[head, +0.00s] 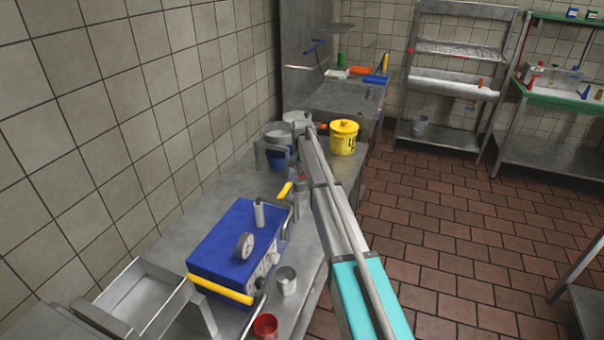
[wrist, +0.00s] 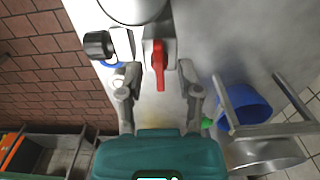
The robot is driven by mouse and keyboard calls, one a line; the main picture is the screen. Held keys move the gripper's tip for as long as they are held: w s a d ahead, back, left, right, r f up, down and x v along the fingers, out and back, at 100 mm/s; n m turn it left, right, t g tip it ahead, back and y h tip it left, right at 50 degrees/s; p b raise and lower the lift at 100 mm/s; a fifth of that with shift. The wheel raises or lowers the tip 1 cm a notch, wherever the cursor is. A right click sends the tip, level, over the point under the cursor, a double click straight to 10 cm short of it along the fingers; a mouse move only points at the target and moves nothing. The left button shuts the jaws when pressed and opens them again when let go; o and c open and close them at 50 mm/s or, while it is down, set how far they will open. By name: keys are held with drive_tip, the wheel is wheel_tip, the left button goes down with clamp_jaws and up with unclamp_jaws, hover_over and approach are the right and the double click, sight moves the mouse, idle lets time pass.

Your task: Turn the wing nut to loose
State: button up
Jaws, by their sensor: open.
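In the wrist view a red elongated piece (wrist: 159,62), which may be the wing nut, sits on a pale metal fitting. It points down the picture, toward my gripper. My gripper (wrist: 159,76) is open and empty, with one finger on each side of the red piece's line. Its near end lies about level with the fingertips, and I see a gap on both sides. I cannot tell the depth between them. In the head view my arm runs over the right side of the counter and hides most of the place around my gripper; I cannot make out the wing nut there.
A black knob (wrist: 98,44) is left of the red piece. A blue container (wrist: 245,103) is at right. In the head view a blue machine (head: 222,245) with yellow handles, a metal cup (head: 287,281), a red cup (head: 265,327) and a yellow bucket (head: 343,138) crowd the counter.

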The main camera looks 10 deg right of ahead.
clamp_jaws()
